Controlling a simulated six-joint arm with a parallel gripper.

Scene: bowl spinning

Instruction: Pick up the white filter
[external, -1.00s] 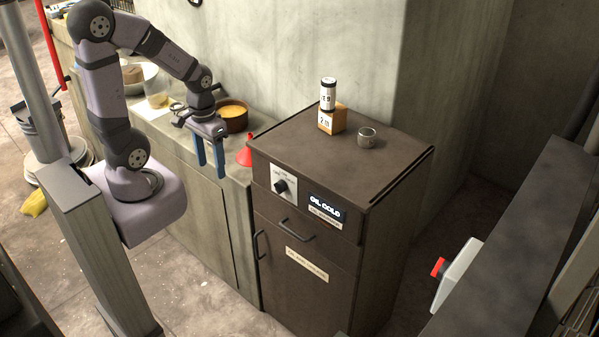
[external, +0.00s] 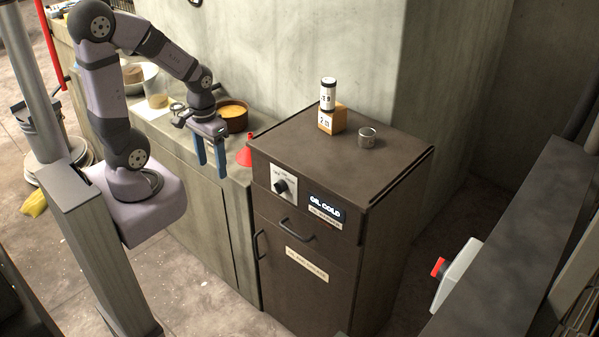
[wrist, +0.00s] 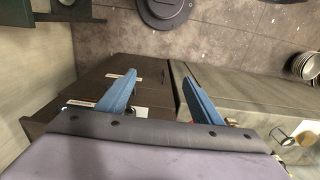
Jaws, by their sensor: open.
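My gripper (external: 212,169) is open with blue fingers pointing down, over the front of the counter, left of the cabinet and well apart from the cylinder. In the wrist view, the space between the fingertips of my gripper (wrist: 158,77) is empty. The cylinder cannot be made out in the wrist view.
The cabinet's front top is clear.

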